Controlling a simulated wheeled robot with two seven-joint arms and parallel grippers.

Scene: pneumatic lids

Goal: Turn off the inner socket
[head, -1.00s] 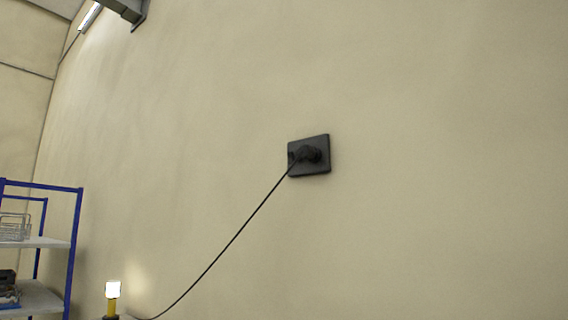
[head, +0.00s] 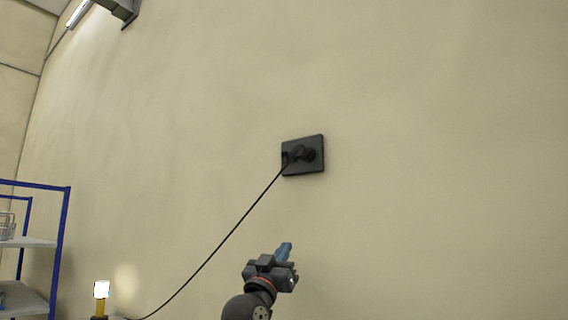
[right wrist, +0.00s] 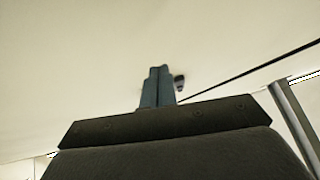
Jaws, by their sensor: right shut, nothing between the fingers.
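A black wall socket (head: 316,165) is mounted on the beige wall in the head view. A black plug (head: 303,154) sits in it, and a thin black cord (head: 222,243) runs from it down to the left. My right gripper (head: 286,247) is below the socket, pointing up, shut and empty, apart from the socket. In the right wrist view its closed fingers (right wrist: 157,88) point up, with a small dark thing, perhaps the plug (right wrist: 180,82), just right of the tips and the cord (right wrist: 250,72) leading right. My left gripper is not in view.
A blue-framed shelf (head: 62,240) stands at the left edge. A lit lamp with a yellow body (head: 100,306) is at the bottom left, near the cord's lower end. The wall (head: 430,170) around and right of the socket is clear.

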